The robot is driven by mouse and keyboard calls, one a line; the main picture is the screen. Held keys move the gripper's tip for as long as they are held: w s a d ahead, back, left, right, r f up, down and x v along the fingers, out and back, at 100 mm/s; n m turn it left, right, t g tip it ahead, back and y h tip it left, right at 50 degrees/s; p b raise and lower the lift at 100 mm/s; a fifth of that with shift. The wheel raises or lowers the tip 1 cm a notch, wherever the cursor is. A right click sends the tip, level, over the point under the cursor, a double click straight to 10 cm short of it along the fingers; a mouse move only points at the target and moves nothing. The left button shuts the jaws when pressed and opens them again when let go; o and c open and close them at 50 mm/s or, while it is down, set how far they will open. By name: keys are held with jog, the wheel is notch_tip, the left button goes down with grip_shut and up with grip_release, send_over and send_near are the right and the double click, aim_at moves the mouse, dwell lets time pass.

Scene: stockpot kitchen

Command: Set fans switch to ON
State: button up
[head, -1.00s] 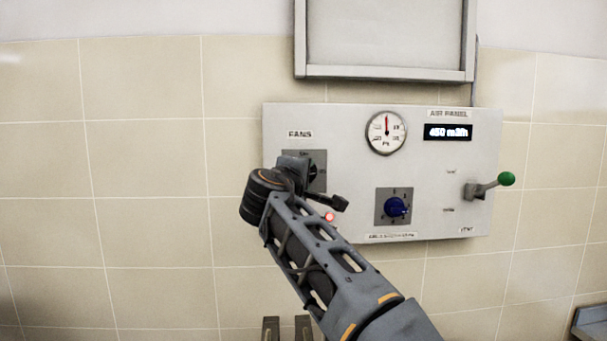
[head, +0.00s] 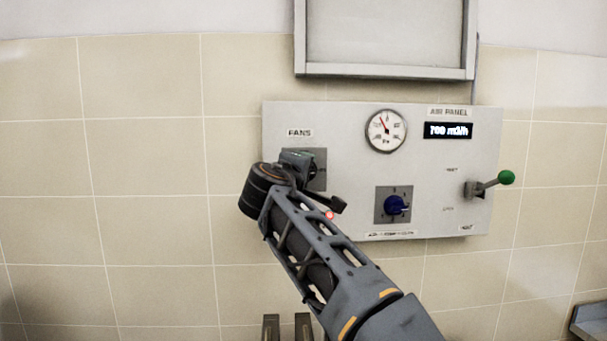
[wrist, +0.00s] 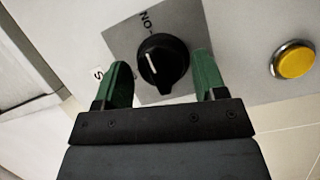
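The fans switch is a round black knob (wrist: 170,68) with a white pointer line on a grey plate (wrist: 118,36) in the wrist view. The line points up, roughly toward the ON lettering (wrist: 147,20). My gripper (wrist: 161,60) is open, with one green finger on each side of the knob and a small gap showing beside each. In the head view my wrist and arm cover the knob. Only part of the grey plate (head: 318,178) shows there, below the FANS label (head: 300,133).
The air panel (head: 345,150) also carries a gauge (head: 386,131), a display (head: 448,131) reading about 700, a blue knob (head: 396,205), a green-tipped lever (head: 506,178) and a red light (head: 329,215). A yellow button (wrist: 294,60) lies right of the switch in the wrist view.

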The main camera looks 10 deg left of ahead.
jog(key=shift+o, duration=0.6)
jog(key=s+a+b, duration=0.1)
jog(key=s+b, duration=0.3)
jog(key=s, duration=0.9)
jog(key=shift+s+a, duration=0.35)
jog(key=shift+a, duration=0.05)
jog(key=w+d+f+m+g+h, duration=0.15)
jog(key=d+f+g, duration=0.25)
jog(key=d+f, duration=0.45)
jog(key=w+d+f+m+g+y, duration=0.1)
jog(key=w+d+f+m+g, duration=0.15)
jog(key=d+f, duration=0.65)
jog(key=s+d+f+m+g+y, duration=0.1)
jog(key=s+d+f+m+g, duration=0.1)
jog(key=f, duration=0.6)
jog(key=s+d+f+m+g, duration=0.3)
jog(key=s+d+f, duration=0.3)
jog(key=s+f, duration=0.2)
jog(key=s+d+f+m+g+y, duration=0.1)
jog(key=s+d+f+m, duration=0.3)
jog(key=f, duration=0.6)
jog(key=shift+s+f+m+g+y, duration=0.25)
jog(key=shift+s+m+g+y, duration=0.15)
jog(key=shift+s+g, duration=0.4)
